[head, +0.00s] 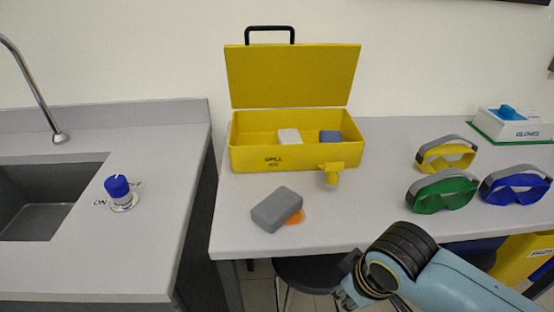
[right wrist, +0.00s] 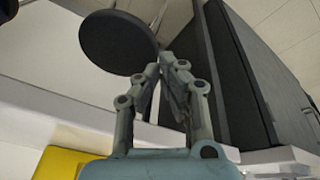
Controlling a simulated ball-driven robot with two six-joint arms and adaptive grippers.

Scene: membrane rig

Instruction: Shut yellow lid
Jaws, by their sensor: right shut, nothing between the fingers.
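The yellow lid (head: 292,76) of the spill kit box stands open and upright at the back of the box, with a black handle (head: 270,32) on its top edge. The yellow box (head: 300,158) sits on the grey table with a white block (head: 289,136) and a blue block (head: 330,136) inside. A yellow latch (head: 331,173) hangs at the box's front right. My right gripper (head: 347,296) is low in front of the table edge, well away from the lid. In the right wrist view its fingers (right wrist: 168,62) are together and empty. My left gripper is not in view.
A grey block (head: 277,209) lies on an orange patch (head: 296,217) in front of the box. Yellow (head: 446,154), green (head: 442,192) and blue (head: 514,186) goggles and a glove box (head: 512,126) stand to the right. A sink (head: 45,195) is at left. A dark stool (head: 305,275) is below.

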